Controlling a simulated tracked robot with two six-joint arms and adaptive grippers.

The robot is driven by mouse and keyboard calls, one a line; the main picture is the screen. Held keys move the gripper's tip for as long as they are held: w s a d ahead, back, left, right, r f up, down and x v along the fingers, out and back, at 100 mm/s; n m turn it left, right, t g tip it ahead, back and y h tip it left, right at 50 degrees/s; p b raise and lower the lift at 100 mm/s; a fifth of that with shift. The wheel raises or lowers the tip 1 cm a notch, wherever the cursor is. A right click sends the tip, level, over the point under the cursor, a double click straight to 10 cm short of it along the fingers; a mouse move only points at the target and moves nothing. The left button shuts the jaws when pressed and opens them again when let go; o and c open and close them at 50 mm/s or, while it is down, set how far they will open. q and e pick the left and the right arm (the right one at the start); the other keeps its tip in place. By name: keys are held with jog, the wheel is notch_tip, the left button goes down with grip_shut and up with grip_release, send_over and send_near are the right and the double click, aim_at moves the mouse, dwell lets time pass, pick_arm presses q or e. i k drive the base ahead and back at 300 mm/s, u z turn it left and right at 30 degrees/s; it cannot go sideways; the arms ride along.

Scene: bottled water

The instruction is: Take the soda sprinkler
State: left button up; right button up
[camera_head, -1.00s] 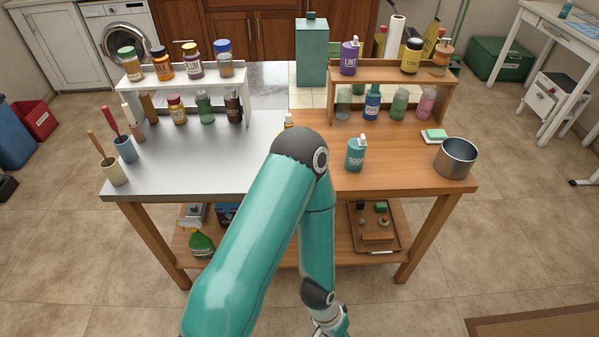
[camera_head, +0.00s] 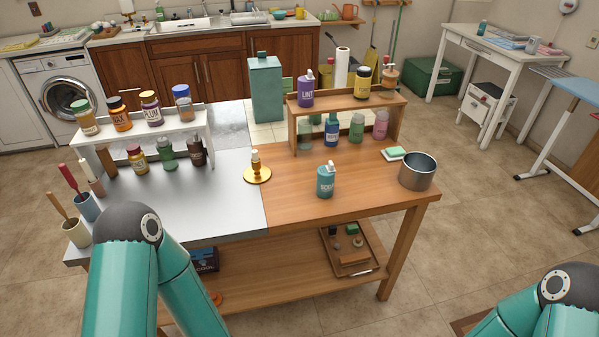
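The soda sprinkler (camera_head: 325,181) is a teal container with a light cap and a label reading SODA. It stands upright on the wooden right half of the table (camera_head: 290,204), in front of the wooden shelf. Nothing touches it. My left arm reaches in at the lower left and my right arm at the lower right. Both show only teal links, and both grippers are outside the picture.
A metal pot (camera_head: 417,172) and a green sponge on a dish (camera_head: 395,153) stand right of the sprinkler. A brass holder (camera_head: 257,174) stands to its left. The wooden shelf (camera_head: 298,125) with several bottles stands behind. The wood around the sprinkler is clear.

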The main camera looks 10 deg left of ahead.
aim_at(324, 181)
jog(key=u, duration=0.1)
jog(key=i, duration=0.85)
jog(key=z, duration=0.45)
